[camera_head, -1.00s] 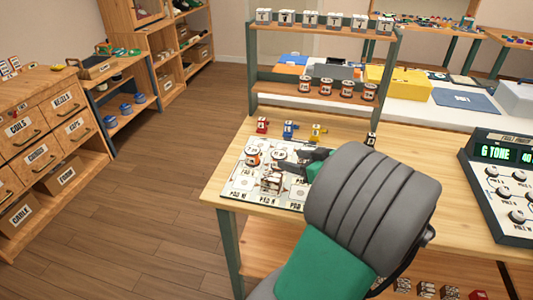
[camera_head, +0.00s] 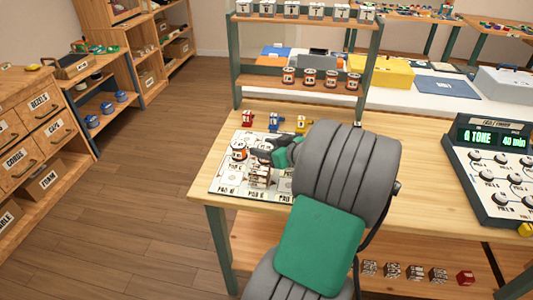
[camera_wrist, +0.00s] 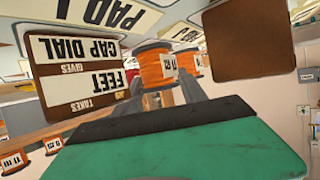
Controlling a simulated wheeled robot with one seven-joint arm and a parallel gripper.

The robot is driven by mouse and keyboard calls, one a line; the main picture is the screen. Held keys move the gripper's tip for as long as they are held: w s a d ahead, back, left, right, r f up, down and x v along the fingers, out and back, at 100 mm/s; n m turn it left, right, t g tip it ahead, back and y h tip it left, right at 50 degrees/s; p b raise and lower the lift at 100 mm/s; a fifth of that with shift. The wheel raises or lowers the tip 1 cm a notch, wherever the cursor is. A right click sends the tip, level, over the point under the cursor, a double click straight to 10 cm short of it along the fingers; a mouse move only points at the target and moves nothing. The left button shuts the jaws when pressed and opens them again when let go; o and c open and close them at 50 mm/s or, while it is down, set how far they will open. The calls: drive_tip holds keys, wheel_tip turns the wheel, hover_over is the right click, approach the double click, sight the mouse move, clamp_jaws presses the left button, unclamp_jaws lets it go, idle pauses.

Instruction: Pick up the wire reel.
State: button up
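An orange wire reel (camera_head: 238,150) with a white label stands on the printed pad sheet (camera_head: 215,186) at the front left of the bench. A second reel (camera_head: 262,146) stands to its right, partly covered by my gripper. My gripper (camera_head: 258,152) reaches in low from the right, over the sheet, close to both reels. In the wrist view, which looks upside down, an orange reel (camera_wrist: 152,66) is just beyond the fingers, with another reel (camera_wrist: 191,65) beside it. The fingers (camera_wrist: 170,95) look apart, with no reel clearly clamped. Contact cannot be told.
Small red (camera_head: 247,119), blue (camera_head: 273,122) and yellow (camera_head: 303,124) items stand behind the sheet. A rack (camera_head: 235,70) with several more reels rises at the back.

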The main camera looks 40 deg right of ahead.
drive_tip(key=c, duration=1)
